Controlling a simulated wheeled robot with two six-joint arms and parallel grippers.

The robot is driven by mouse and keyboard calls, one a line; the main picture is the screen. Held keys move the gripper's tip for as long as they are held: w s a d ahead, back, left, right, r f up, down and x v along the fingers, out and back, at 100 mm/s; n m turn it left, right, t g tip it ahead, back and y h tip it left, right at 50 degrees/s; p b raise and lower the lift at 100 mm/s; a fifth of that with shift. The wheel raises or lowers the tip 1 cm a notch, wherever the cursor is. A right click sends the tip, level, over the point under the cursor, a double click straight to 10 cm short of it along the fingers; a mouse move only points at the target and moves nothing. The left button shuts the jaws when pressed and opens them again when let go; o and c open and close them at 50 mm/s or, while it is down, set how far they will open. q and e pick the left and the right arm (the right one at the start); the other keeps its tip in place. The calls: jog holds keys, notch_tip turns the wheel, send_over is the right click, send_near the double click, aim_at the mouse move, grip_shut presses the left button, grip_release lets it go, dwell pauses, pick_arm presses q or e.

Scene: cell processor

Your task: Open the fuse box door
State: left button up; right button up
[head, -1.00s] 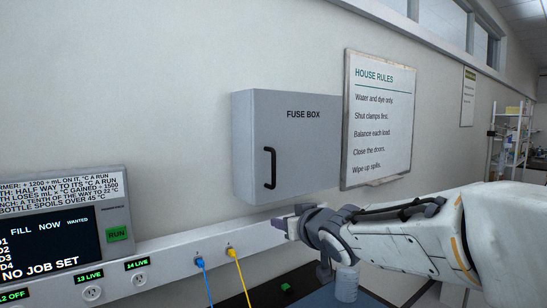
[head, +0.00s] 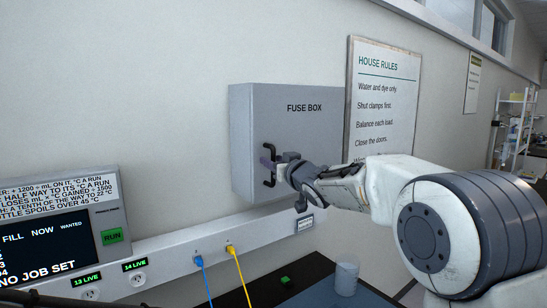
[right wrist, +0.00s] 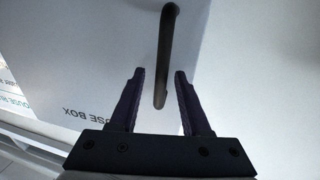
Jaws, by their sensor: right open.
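The grey fuse box (head: 310,140) hangs on the wall, its door shut. Its black bar handle (head: 272,150) stands upright on the left part of the door. My right gripper (head: 271,162) is at the handle, its arm reaching in from the right. In the right wrist view, the purple fingers of the right gripper (right wrist: 158,85) are open, with the handle (right wrist: 167,40) showing between them and a gap on each side. The fuse box door (right wrist: 90,50) fills much of that view. My left gripper is not in view.
A house rules board (head: 385,95) hangs right of the fuse box. Below runs a white socket rail (head: 180,255) with a blue cable (head: 204,280) and a yellow cable (head: 240,275). A control panel (head: 50,230) stands at left; a grey cup (head: 346,278) stands below.

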jog(key=shift+w+a, duration=0.1)
jog(key=shift+w, duration=0.05)
grip_shut()
dwell(1.4)
